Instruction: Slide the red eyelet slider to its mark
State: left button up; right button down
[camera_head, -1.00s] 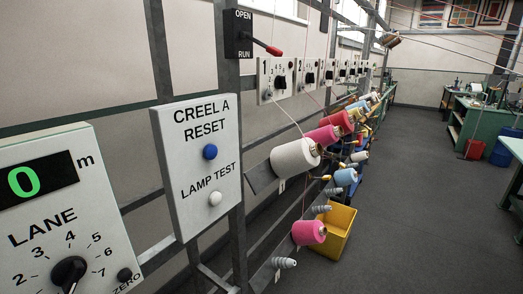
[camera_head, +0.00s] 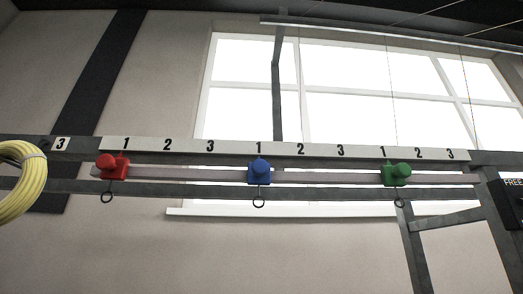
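The red eyelet slider (camera_head: 112,167) sits on a horizontal rail (camera_head: 205,175) at the left of the view, just under and slightly left of the first number 1. A dark ring hangs below it. A white number strip (camera_head: 225,147) runs above the rail, with 1, 2, 3 repeated for each slider. Which number is the slider's mark cannot be told from here. Neither of my grippers is in view.
A blue slider (camera_head: 259,172) and a green slider (camera_head: 397,174) sit on the same rail, each near its own 1. A yellow coil (camera_head: 20,182) hangs at the left edge. A dark box (camera_head: 511,200) marked FREE is at the right edge.

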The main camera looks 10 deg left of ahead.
aim_at(112, 169)
jog(key=k+j+u, duration=0.1)
jog(key=u, duration=0.4)
jog(key=j+u, duration=0.3)
jog(key=u, duration=0.2)
jog(key=z, duration=1.25)
jog(key=u, duration=1.25)
